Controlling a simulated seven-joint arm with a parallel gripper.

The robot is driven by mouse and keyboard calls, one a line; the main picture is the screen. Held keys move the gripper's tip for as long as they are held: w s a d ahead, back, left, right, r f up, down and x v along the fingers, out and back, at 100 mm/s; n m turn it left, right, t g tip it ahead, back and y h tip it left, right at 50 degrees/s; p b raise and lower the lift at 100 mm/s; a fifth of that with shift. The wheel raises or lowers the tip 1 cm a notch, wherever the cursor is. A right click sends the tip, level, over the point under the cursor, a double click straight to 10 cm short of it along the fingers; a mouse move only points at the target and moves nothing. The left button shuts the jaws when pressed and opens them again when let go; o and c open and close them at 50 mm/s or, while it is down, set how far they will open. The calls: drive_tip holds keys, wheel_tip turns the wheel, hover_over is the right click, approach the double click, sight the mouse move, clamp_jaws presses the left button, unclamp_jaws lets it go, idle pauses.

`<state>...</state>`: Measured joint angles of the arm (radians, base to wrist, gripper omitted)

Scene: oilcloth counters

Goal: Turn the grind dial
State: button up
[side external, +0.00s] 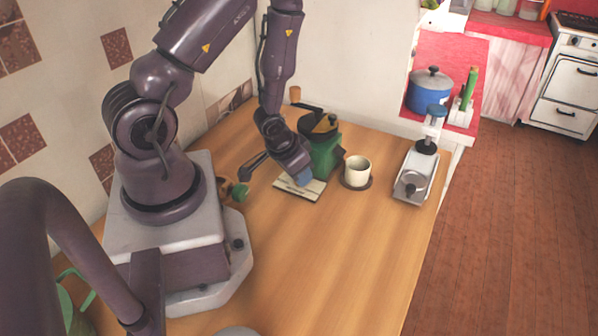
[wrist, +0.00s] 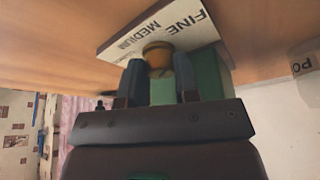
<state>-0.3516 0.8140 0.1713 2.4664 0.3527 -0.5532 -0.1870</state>
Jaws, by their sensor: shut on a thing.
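The green grinder (side external: 325,158) with a dark and brass top stands on the wooden counter near the wall. My gripper (side external: 304,178) reaches down at its front, its blue-grey fingertips low over a pale card. In the wrist view my gripper (wrist: 160,75) has one finger on each side of the round brass-brown grind dial (wrist: 158,54) and is shut on it. Green grinder body (wrist: 209,70) shows behind the fingers. The card (wrist: 180,28) reads FINE and MEDIUM; the rest of its print is hidden. In the side view the dial is hidden by my gripper.
A white cup (side external: 357,170) on a dark saucer stands right of the grinder. A white and metal device (side external: 412,178) stands near the counter's right edge. A blue pot (side external: 429,92) sits on the red counter behind. The front middle of the wooden counter is clear.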

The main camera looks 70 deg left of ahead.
drive_tip(key=shift+m, duration=0.3)
drive_tip(key=o, duration=0.6)
drive_tip(key=shift+o, duration=0.2)
